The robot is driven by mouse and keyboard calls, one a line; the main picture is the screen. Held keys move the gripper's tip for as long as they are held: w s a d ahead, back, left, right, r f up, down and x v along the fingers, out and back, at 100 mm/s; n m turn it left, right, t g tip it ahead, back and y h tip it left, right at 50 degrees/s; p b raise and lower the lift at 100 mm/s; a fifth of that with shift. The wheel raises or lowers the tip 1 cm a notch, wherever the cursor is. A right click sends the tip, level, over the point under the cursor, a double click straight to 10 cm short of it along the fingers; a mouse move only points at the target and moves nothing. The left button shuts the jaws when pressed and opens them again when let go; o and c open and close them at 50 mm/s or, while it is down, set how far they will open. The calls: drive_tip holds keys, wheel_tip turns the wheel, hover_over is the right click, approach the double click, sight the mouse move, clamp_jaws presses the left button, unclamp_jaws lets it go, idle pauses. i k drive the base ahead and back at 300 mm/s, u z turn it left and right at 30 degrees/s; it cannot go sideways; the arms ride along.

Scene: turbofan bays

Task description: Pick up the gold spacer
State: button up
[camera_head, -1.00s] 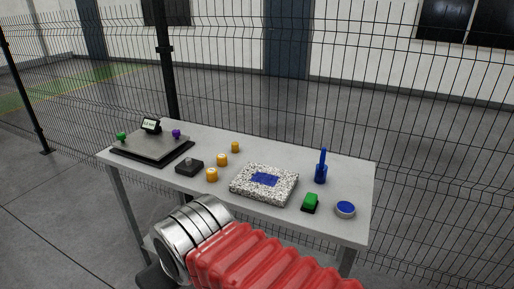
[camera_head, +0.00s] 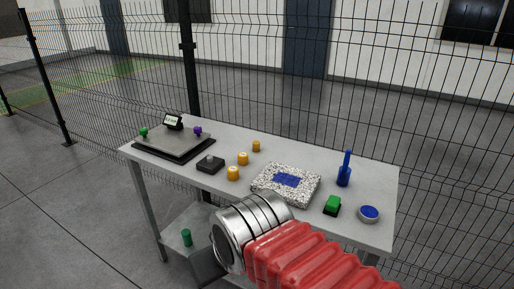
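Three small gold cylinders, which look like spacers, stand on the grey table (camera_head: 330,163). The front gold spacer (camera_head: 233,173) stands beside a black block, the middle gold spacer (camera_head: 243,158) is just behind it, and the rear gold spacer (camera_head: 256,146) is farther back. They stand apart from each other. In front of the table, my arm shows as a silver cylinder and red ribbed sleeve. My gripper's fingers are not visible in this view.
A scale (camera_head: 172,141) with green and purple knobs is at the left. A black block (camera_head: 210,164), speckled slab (camera_head: 287,183), blue bottle-like object (camera_head: 344,170), green button (camera_head: 332,205) and blue-topped disc (camera_head: 369,214) share the table. A green cylinder (camera_head: 187,237) is below. Wire fence (camera_head: 350,110) stands behind.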

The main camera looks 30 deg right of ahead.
sight(256, 143)
drive_tip(key=u, duration=0.05)
drive_tip(key=i, duration=1)
drive_tip(key=z, duration=0.05)
